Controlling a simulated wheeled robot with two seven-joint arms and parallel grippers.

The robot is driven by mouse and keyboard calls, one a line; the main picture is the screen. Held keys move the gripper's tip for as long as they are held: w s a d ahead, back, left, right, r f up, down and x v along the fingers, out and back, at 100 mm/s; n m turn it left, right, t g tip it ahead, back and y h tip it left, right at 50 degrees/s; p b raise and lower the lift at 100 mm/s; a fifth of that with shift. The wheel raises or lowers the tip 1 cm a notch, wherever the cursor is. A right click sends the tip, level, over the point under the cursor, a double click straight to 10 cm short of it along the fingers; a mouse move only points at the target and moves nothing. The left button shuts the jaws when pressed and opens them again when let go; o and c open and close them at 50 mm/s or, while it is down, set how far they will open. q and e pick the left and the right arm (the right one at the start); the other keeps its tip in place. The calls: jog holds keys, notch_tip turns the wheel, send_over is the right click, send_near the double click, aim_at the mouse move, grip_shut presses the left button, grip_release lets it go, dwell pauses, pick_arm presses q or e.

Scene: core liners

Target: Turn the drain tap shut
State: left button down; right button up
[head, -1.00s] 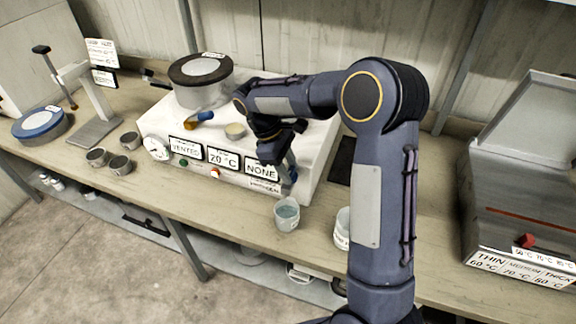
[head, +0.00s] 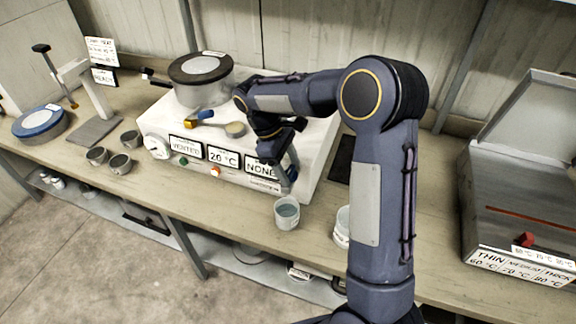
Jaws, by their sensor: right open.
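My right gripper (head: 284,168) is at the front right corner of the white machine (head: 322,150), pointing down and open. The drain tap is at that corner by the fingers; the gripper largely hides it, so I cannot tell its handle's position or whether the fingers touch it. A clear cup (head: 287,216) with pale bluish liquid stands on the bench just below. My left gripper is not in view.
A lidded round pot (head: 201,88) and a blue-handled tool (head: 203,116) are on the machine. A second cup (head: 342,232) stands right of the first, partly behind my arm. Several small dark cups stand at left. A grey open-lidded unit (head: 520,185) stands at right.

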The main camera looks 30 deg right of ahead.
jog(key=v, duration=0.7)
jog(key=shift+r+b, duration=0.3)
jog(key=shift+b, duration=0.1)
jog(key=shift+w+a, duration=0.1)
jog(key=shift+w, duration=0.05)
jog(key=s+r+m+t+y, duration=0.2)
jog(key=s, duration=0.5)
jog(key=s+r+m+t+y, duration=0.2)
jog(key=s, duration=0.5)
jog(key=s+a+f+m+t+y, duration=0.1)
jog(key=s+a+f+m+t, duration=0.1)
jog(key=s, duration=0.3)
jog(key=s+a+f+m+t+y, duration=0.1)
jog(key=s+a+f+m+t, duration=0.2)
jog(key=s, duration=0.3)
jog(key=shift+m+y, duration=0.3)
jog(key=shift+m, duration=0.1)
